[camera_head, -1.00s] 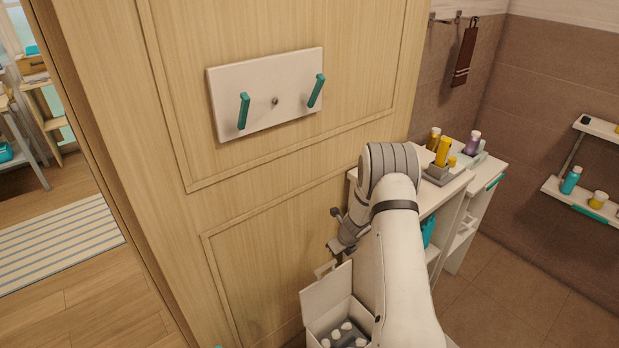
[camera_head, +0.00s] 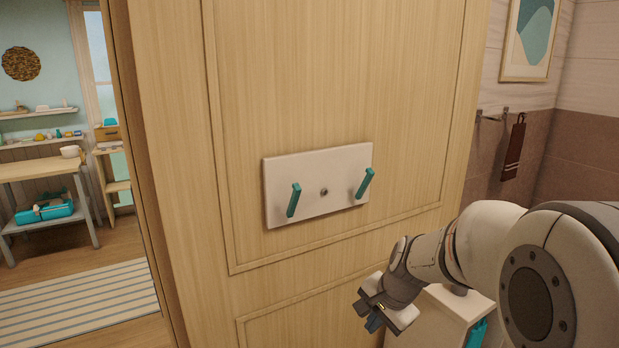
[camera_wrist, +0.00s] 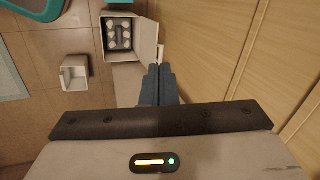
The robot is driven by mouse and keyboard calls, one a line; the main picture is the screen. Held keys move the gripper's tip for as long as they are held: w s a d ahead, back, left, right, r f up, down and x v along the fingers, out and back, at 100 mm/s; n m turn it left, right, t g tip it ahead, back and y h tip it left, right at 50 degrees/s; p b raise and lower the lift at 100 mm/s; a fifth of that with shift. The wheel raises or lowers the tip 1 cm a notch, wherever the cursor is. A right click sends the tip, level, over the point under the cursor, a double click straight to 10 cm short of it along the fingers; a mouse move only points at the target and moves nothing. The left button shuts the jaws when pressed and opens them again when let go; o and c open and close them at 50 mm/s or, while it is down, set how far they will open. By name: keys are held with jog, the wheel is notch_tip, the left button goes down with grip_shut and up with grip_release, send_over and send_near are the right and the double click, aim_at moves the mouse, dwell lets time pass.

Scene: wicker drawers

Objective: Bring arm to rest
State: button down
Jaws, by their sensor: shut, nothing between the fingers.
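My gripper (camera_head: 376,318) is at the lower right of the head view, in front of the wooden panel and apart from it. My arm bends in from the right edge and the gripper points down and to the left. In the wrist view the two dark fingers (camera_wrist: 158,84) are together with nothing between them. Below them, a white open box (camera_wrist: 119,37) with several round white-topped items stands on the tiled floor.
A white board with two teal pegs (camera_head: 319,186) is fixed on the wooden panel (camera_head: 350,70). A white cabinet (camera_head: 440,325) stands behind my arm. A small white container (camera_wrist: 75,73) is on the floor. A striped rug (camera_head: 75,305) lies at the left.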

jog(key=s+d+r+n+h, duration=0.1)
jog(key=s+r+n, duration=0.1)
jog(key=s+n, duration=0.3)
jog(key=s+r+n+h, duration=0.1)
jog(key=s+r+n, duration=0.2)
jog(key=s, duration=1)
jog(key=shift+d+n, duration=0.35)
jog(key=shift+n, duration=0.75)
